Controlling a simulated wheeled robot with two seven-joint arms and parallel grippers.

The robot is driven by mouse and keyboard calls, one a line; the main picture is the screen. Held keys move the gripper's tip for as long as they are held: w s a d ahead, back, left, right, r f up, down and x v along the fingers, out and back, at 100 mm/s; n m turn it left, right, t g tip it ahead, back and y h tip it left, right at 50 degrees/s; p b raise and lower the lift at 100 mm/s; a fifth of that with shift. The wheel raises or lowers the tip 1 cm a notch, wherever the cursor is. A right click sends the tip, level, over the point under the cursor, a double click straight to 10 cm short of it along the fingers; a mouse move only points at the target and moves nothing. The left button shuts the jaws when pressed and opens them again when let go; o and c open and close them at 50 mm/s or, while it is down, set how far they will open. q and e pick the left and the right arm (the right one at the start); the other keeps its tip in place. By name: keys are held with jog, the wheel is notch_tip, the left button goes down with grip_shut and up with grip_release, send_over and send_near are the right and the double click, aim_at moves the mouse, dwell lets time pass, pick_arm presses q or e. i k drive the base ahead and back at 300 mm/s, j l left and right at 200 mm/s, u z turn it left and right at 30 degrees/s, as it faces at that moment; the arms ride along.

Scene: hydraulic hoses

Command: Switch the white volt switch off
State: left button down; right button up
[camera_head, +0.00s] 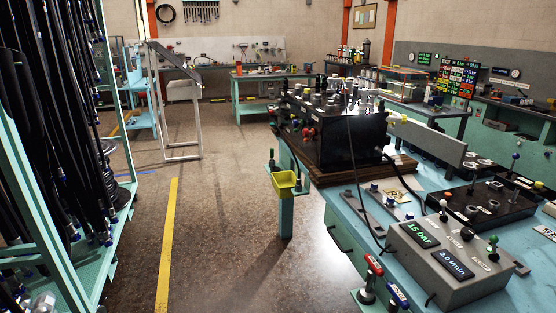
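A grey control box (462,266) sits on the teal workbench at the lower right. It has two lit displays, reading 15 bar and 2.0 l/min. Neither of my grippers is in view.
A black panel box (487,207) with several knobs lies behind the grey box. A large black valve unit (338,135) stands further left on the bench. Red (373,265) and blue (398,296) handles are at the bench's front edge. A hose rack fills the left; the floor between is clear.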

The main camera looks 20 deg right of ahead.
aim_at(444, 217)
jog(key=i+z, duration=0.25)
jog(key=z, duration=0.2)
jog(key=i+z, duration=0.2)
jog(key=z, duration=0.25)
jog(key=i+j+z, duration=0.15)
jog(key=z, duration=0.3)
jog(key=i+j+z, duration=0.25)
jog(key=z, duration=0.2)
jog(key=i+z, duration=0.25)
jog(key=z, duration=0.25)
jog(key=i+j+z, duration=0.15)
jog(key=z, duration=0.35)
jog(key=i+j+z, duration=0.2)
jog(key=z, duration=0.3)
jog(key=i+j+z, duration=0.1)
jog(key=j+z, duration=0.35)
